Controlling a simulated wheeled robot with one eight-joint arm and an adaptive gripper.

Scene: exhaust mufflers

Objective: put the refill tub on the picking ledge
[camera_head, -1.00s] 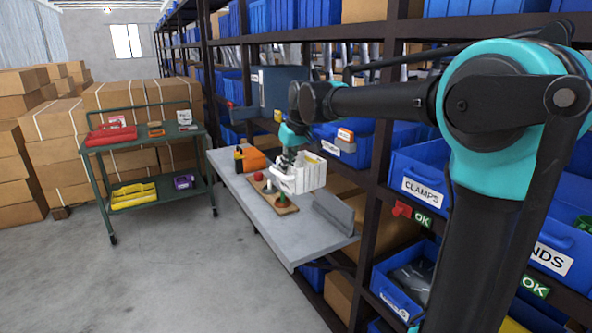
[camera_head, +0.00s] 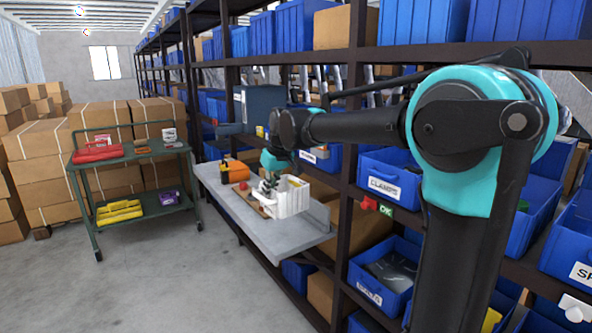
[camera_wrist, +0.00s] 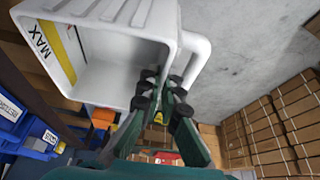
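The refill tub, a white open box (camera_head: 292,196), is over the near half of the grey picking ledge (camera_head: 262,237), beside a wooden board. I cannot tell whether its base touches the ledge. My gripper (camera_head: 270,183) is at the tub's left side. In the wrist view the tub (camera_wrist: 110,50) fills the upper left, its inside empty and marked MAX. The tub's underside is hidden.
An orange item (camera_head: 233,170) and a red one (camera_head: 243,186) are farther along the ledge. A grey upright plate (camera_head: 318,214) is right of the tub. Rack posts and blue bins (camera_head: 388,182) stand right. A green cart (camera_head: 135,220) stands left on open floor.

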